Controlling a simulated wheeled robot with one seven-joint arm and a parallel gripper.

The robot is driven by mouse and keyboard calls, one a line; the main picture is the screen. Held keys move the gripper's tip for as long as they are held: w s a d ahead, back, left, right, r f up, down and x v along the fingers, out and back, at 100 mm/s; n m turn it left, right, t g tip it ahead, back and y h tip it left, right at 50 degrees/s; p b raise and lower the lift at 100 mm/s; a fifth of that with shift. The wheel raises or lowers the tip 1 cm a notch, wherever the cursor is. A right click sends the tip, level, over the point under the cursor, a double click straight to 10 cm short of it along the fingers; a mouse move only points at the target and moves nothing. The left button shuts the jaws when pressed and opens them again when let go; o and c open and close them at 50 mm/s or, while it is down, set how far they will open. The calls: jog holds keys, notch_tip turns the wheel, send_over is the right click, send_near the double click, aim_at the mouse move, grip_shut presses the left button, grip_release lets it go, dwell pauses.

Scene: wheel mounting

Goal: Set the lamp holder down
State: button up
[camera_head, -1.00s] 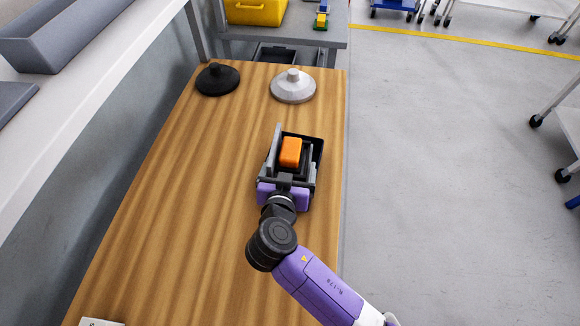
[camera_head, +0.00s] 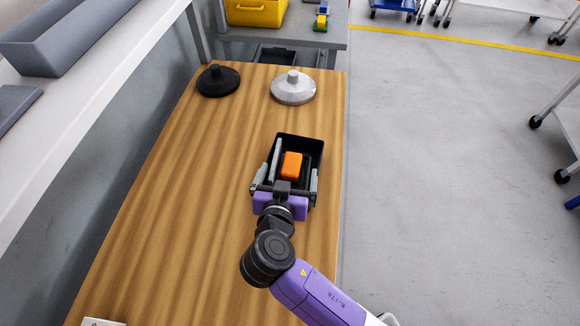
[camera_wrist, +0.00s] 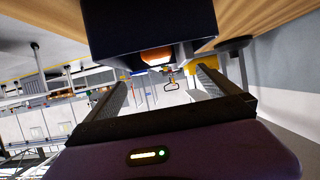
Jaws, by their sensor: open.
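A black open box (camera_head: 300,140), which seems to be the lamp holder, sits on the wooden table near its right edge. An orange block (camera_head: 291,166) shows inside it. In the wrist view the dark box (camera_wrist: 150,28) fills the top middle, with the orange block (camera_wrist: 156,56) at its rim. My gripper (camera_head: 286,182) is at the near end of the box, jaws spread. In the wrist view, the fingers of my gripper (camera_wrist: 162,84) stand apart with nothing gripped between them. Whether a finger touches the box cannot be told.
A black round base (camera_head: 217,81) and a white round base (camera_head: 293,88) stand at the table's far end. The wooden table (camera_head: 180,200) is bare on the left. A shelf with a grey bin (camera_head: 65,35) runs along the left. Open floor lies right.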

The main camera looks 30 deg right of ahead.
jog(key=v, duration=0.8)
jog(key=shift+s+a+b, duration=0.2)
jog(key=shift+s+b, duration=0.1)
jog(key=shift+b, duration=0.15)
